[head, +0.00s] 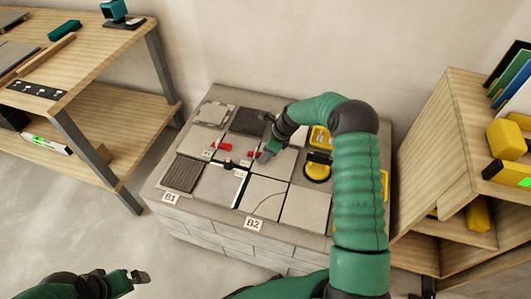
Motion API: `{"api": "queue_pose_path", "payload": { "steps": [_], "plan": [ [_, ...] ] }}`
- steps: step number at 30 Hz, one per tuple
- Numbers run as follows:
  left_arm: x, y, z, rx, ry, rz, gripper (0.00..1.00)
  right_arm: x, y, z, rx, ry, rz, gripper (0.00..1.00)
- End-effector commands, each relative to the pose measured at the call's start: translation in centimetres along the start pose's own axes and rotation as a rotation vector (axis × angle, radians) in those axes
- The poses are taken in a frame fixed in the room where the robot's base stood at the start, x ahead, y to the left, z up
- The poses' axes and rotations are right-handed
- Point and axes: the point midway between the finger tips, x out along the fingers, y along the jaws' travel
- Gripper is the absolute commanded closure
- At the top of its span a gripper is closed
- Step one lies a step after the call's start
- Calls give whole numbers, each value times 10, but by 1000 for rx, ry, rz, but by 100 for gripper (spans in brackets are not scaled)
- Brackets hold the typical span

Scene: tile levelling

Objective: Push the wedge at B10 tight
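Two small red wedges show among the tiles on the block-built platform: one at the left (222,146) and one at the right (253,154). No B10 label can be read, so I cannot tell which wedge is at B10. My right gripper (264,156) points down from the upper right, its tip just beside the right red wedge. Whether it touches the wedge is too small to tell, and so is whether its fingers are open. My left gripper (140,276) is low at the left, off the platform and away from the wedges; its finger gap is unclear.
The platform (205,235) carries grey tiles, a dark ribbed tile (183,174), a cracked tile (264,196), and B1 (170,198) and B2 (254,224) labels. A yellow-and-black tool (317,170) lies right of my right gripper. A wooden bench stands left, a shelf (455,140) right.

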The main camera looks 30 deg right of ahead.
Motion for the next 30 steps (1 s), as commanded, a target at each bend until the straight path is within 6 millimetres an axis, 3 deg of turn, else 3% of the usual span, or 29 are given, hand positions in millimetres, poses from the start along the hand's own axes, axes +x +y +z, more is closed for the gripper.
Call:
{"api": "queue_pose_path", "payload": {
  "steps": [8, 11, 24, 30],
  "plan": [
    [0, 0, 0, 0, 0, 0, 0, -1, 0, -1, 1, 1, 1, 56],
    [-5, 0, -1, 0, 0, 0, 0, -10, -1, -1, 1, 2, 0, 56],
    [-52, 0, -12, 0, 0, 0, 0, -130, -1, 1, 1, 2, -1, 56],
    [-60, 0, -14, 0, 0, 0, 0, -162, -1, 0, 2, 1, 1, 56]
  ]
}}
